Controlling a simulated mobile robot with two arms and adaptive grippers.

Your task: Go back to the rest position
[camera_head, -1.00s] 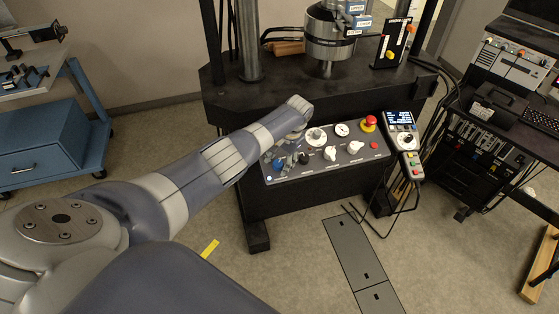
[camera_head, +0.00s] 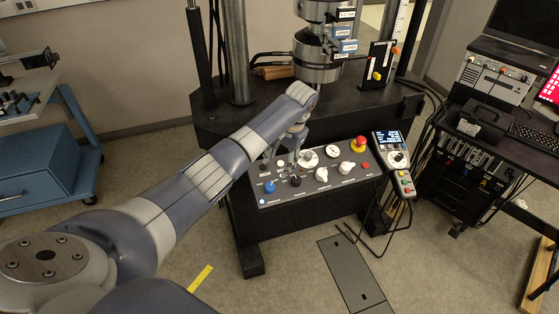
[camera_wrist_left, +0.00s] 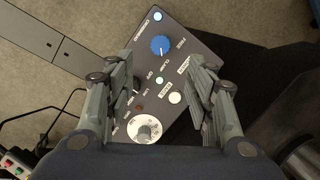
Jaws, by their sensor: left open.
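My left gripper (camera_head: 287,160) is above the left part of the black control panel (camera_head: 325,186), and my arm reaches to it from the lower left. In the left wrist view the two fingers of the gripper (camera_wrist_left: 160,72) stand wide apart with nothing between them. The panel (camera_wrist_left: 190,55) lies beyond the fingertips, with a blue knob (camera_wrist_left: 160,45), small lit buttons and a grey-white knob (camera_wrist_left: 146,128). The fingers hide parts of the panel. My right gripper does not show.
The testing frame's dark table (camera_head: 222,117) and column (camera_head: 238,50) stand behind the panel. A red emergency button (camera_head: 358,144) and handheld controller (camera_head: 394,160) are at its right. A blue cabinet (camera_head: 40,165) stands left, a computer desk (camera_head: 500,125) right.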

